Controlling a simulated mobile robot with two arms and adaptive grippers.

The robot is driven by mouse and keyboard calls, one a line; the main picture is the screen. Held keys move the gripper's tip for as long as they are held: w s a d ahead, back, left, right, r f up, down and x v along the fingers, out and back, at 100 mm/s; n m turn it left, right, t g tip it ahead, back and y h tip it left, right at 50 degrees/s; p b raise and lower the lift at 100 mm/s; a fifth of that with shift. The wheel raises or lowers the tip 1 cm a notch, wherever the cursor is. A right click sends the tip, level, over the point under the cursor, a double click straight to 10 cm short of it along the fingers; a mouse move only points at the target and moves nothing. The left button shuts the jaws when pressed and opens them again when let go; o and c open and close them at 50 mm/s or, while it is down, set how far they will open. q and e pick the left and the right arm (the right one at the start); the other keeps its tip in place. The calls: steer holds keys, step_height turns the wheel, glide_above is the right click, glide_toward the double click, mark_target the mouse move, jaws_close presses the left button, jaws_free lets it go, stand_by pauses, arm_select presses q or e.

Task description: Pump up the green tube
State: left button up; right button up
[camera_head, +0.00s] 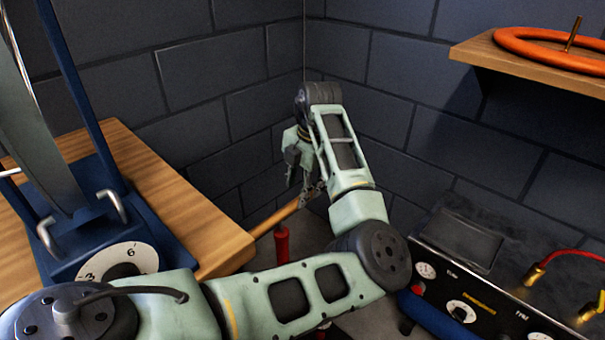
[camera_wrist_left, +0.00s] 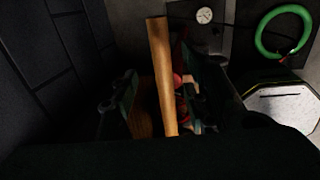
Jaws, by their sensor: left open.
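The green tube (camera_wrist_left: 285,30) lies at the top right of the left wrist view, a ring on a dark surface; it does not show in the head view. A wooden bar (camera_head: 272,219), which looks like the pump's handle, sits above a red upright part (camera_head: 282,243) in the head view. The bar also shows in the left wrist view (camera_wrist_left: 161,65). My left gripper (camera_head: 308,192) is at the right end of the bar in the head view. In the wrist view its open fingers lie on either side of the bar; contact cannot be told. My right gripper is out of view.
A wooden bench (camera_head: 150,180) with a blue wheel stand (camera_head: 85,235) is at left. A black console (camera_head: 470,290) with gauges and a red hose (camera_head: 575,254) is at right. A shelf (camera_head: 520,65) with an orange ring (camera_head: 550,50) is above. Brick walls close the corner.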

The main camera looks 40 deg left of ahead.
mark_target(281, 222)
arm_select(q)
steer(key=shift+r, duration=0.1)
steer(key=shift+s+d, duration=0.1)
steer(key=shift+s, duration=0.1)
steer(key=f, duration=0.1)
steer(key=f+b, duration=0.1)
steer(key=f, duration=0.1)
steer(key=a+f, duration=0.1)
steer(key=f, duration=0.1)
steer(key=shift+f, duration=0.2)
steer(key=shift+a+f+b, duration=0.1)
steer(key=shift+f+b, duration=0.25)
steer(key=shift+f, duration=0.35)
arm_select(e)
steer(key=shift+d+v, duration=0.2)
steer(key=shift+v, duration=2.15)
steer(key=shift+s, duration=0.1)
arm_select(q)
jaws_close()
